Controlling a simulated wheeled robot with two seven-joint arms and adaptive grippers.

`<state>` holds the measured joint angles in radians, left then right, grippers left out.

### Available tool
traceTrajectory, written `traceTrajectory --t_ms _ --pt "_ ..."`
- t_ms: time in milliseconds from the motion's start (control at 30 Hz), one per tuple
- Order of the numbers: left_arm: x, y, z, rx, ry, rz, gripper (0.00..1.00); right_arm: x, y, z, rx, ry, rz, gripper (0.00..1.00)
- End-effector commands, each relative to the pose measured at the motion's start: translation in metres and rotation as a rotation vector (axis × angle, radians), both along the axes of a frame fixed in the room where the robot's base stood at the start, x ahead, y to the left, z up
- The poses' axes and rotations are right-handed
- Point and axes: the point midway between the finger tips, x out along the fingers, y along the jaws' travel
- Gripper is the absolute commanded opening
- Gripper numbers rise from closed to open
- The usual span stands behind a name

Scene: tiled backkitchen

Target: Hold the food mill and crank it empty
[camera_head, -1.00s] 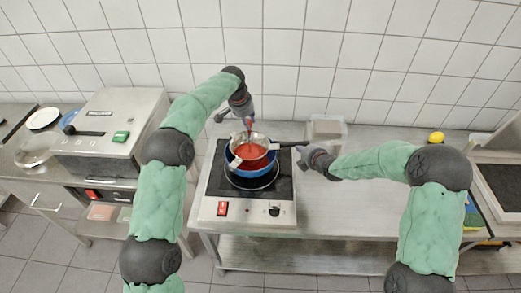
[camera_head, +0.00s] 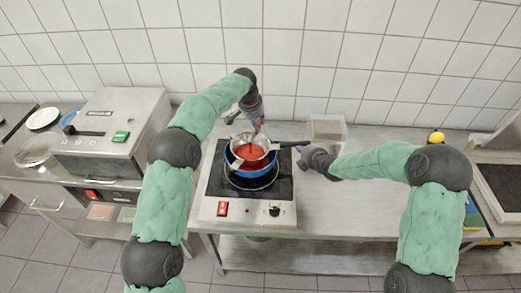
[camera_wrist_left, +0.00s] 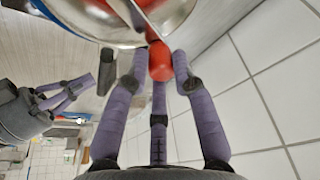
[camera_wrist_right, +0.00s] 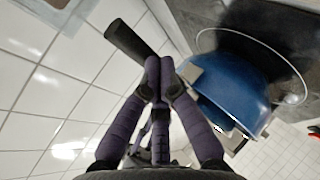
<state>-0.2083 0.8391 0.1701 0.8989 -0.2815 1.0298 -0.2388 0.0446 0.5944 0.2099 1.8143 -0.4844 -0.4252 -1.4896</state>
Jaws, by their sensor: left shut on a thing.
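The food mill (camera_head: 236,140) is a metal bowl with red food (camera_head: 250,153) in it. It sits on a blue pot (camera_head: 248,168) on the hot plate, and the pot also shows in the right wrist view (camera_wrist_right: 230,85). My left gripper (camera_head: 258,124) is above the mill's far side. Its fingers are shut around the red crank knob (camera_wrist_left: 160,62). The mill's black handle (camera_head: 290,144) points right.
The hot plate (camera_head: 212,205) stands on a steel table (camera_head: 350,190). A clear container (camera_head: 327,128) stands behind my right gripper. A yellow lemon-like thing (camera_head: 436,137) lies far right. A steel machine (camera_head: 115,125) stands at the left. The table right of the hot plate is largely clear.

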Motion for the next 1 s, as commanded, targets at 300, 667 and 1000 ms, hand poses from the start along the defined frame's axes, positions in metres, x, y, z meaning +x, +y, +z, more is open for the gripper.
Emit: traceTrajectory --t_ms 300,667,1000 --pt "-0.014 -0.018 -0.001 0.000 0.004 -0.003 0.00 0.000 0.000 0.000 0.000 0.000 0.000 0.00" --pt "-0.018 -0.020 -0.001 0.000 0.005 -0.003 0.00 0.000 0.000 0.000 0.000 0.000 0.000 0.00" --pt "-0.039 -0.033 -0.002 0.001 0.005 -0.003 0.00 0.000 0.000 0.000 0.000 0.000 0.000 0.00"
